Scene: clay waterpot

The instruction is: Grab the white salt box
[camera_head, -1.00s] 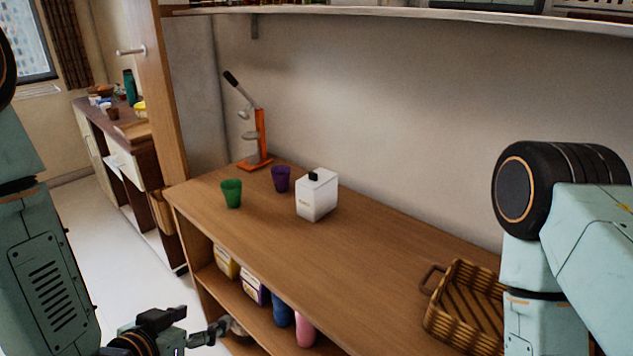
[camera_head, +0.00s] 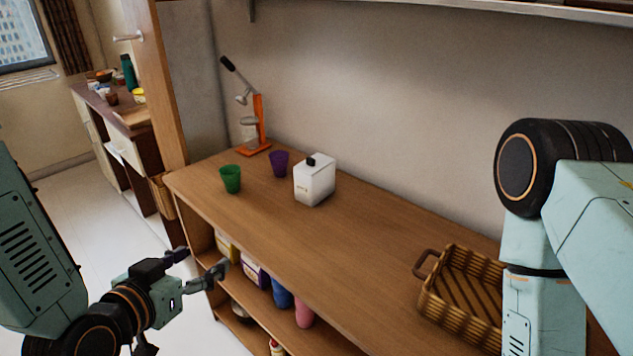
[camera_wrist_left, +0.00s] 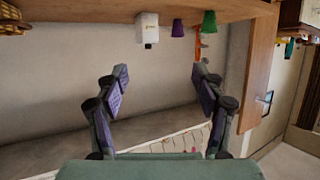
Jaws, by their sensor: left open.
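The white salt box (camera_head: 314,182) with a small black knob on top stands upright on the wooden counter (camera_head: 350,240), right of a purple cup. It also shows upside down at the top of the left wrist view (camera_wrist_left: 147,28). My left gripper (camera_head: 202,269) is open and empty, in front of the counter's left end and well short of the box. Its two fingers are spread in the left wrist view (camera_wrist_left: 162,78) with nothing between them. My right arm shows at the right, but its gripper is out of view.
A green cup (camera_head: 230,179), a purple cup (camera_head: 279,163) and an orange press (camera_head: 256,128) stand left of the box. A wicker basket (camera_head: 462,300) sits at the counter's right. Below, the shelf holds boxes and bottles. The counter between box and basket is clear.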

